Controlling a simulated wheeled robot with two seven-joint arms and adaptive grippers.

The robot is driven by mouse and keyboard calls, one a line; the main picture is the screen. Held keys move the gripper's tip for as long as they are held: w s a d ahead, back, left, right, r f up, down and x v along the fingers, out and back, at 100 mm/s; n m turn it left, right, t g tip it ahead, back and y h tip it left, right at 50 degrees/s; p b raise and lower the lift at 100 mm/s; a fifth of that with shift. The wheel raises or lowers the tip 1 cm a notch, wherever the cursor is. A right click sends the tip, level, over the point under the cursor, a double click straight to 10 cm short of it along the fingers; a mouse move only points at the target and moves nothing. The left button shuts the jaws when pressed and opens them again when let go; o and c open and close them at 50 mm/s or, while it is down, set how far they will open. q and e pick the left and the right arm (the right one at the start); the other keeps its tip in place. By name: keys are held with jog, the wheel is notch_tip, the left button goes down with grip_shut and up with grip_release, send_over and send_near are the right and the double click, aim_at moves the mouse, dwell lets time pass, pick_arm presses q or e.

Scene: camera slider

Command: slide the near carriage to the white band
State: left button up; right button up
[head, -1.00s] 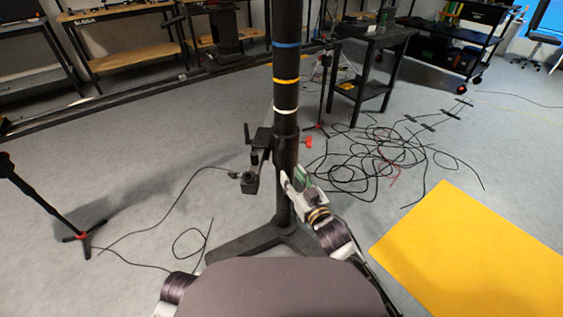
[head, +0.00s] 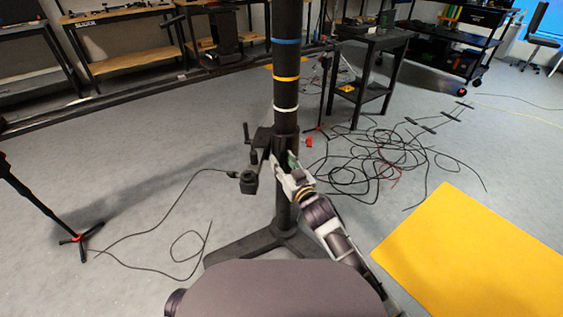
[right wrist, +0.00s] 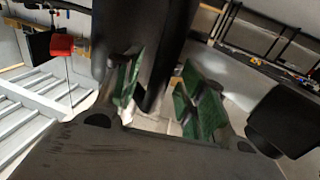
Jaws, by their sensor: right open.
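The black post (head: 287,90) rises in the middle of the head view, with blue, yellow and white bands. The near carriage (head: 262,138) is a dark clamp-like block around the post, just below the white band (head: 286,108). A knob and a black box (head: 248,183) stick out on its left. My right gripper (head: 283,165) is open at the carriage's lower right side. In the right wrist view its green-padded fingers (right wrist: 162,95) stand apart with a dark part between and behind them; contact cannot be told. My left gripper is out of view.
A yellow mat (head: 475,255) lies at right. Tangled black cables (head: 365,165) cover the floor right of the post. A tripod foot (head: 75,238) stands at left. A black table (head: 365,75) and workbenches stand behind. The floor left of the post is mostly clear.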

jog(key=shift+x, duration=0.75)
jog(key=shift+c, duration=0.3)
grip_shut()
